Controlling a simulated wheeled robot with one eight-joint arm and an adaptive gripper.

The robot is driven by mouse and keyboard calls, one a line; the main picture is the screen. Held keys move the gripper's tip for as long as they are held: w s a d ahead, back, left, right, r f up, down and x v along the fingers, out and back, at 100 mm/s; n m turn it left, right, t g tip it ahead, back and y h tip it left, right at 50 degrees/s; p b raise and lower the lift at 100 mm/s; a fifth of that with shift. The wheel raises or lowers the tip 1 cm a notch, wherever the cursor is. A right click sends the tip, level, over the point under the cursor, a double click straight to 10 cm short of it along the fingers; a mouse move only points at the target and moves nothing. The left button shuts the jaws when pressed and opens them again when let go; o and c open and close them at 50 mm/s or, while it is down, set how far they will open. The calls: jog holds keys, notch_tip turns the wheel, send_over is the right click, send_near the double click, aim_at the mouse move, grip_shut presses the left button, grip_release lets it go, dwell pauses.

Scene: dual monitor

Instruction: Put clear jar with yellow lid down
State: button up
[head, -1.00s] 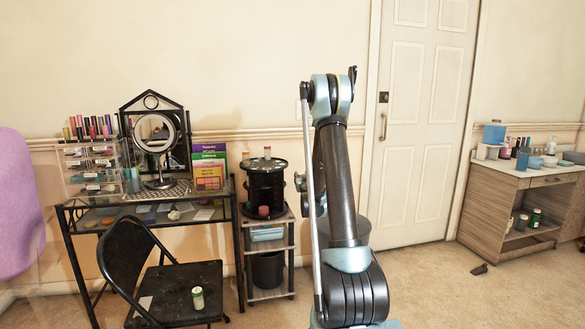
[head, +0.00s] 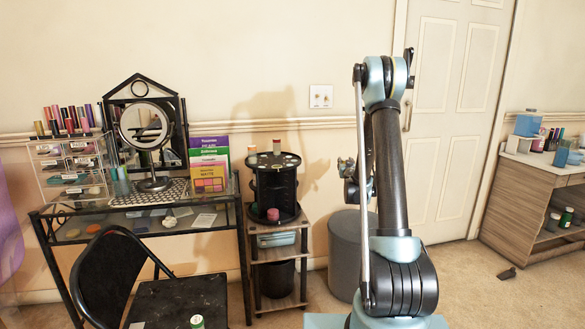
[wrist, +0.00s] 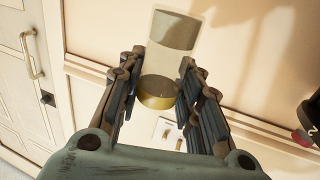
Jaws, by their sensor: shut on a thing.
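The clear jar with the yellow lid (wrist: 173,45) shows in the wrist view, between the two fingers. Its gold-yellow lid end points toward the palm and its clear body extends away past the fingertips. My gripper (wrist: 163,72) is shut on it, one finger on each side. The jar is held in the air, with the wall and a switch plate behind it. In the head view my gripper (head: 347,170) shows only partly behind my arm, and I cannot make out the jar there.
A glass desk (head: 220,212) holds a mirror, palettes and a makeup organizer. A small shelf (head: 285,255) carries a black round organizer. A grey pouf (head: 343,245) stands beside it. A black chair (head: 105,280) is in front. A wooden cabinet (head: 530,200) stands at the right.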

jog(key=shift+d, duration=0.1)
jog(key=shift+d, duration=0.1)
jog(key=s+a+r+n+g+y, duration=0.2)
jog(key=s+a+r+n+y, duration=0.15)
jog(key=a+r, duration=0.4)
jog(key=s+a+r+n+g+y, duration=0.25)
jog(key=a+r+y, duration=0.25)
jog(key=a, duration=0.6)
jog(key=s+a+r+n+g+y, duration=0.2)
jog(key=s+a+r+n+y, duration=0.25)
jog(key=a, duration=0.45)
jog(key=shift+m+t, duration=0.25)
jog(key=shift+m, duration=0.3)
jog(key=shift+w+d+f, duration=0.1)
jog(key=shift+d+f, duration=0.05)
jog(key=shift+f, duration=1.95)
jog(key=shift+w+d+f, duration=0.1)
jog(key=shift+f, duration=1.95)
jog(key=o, duration=1.1)
jog(key=shift+c, duration=0.2)
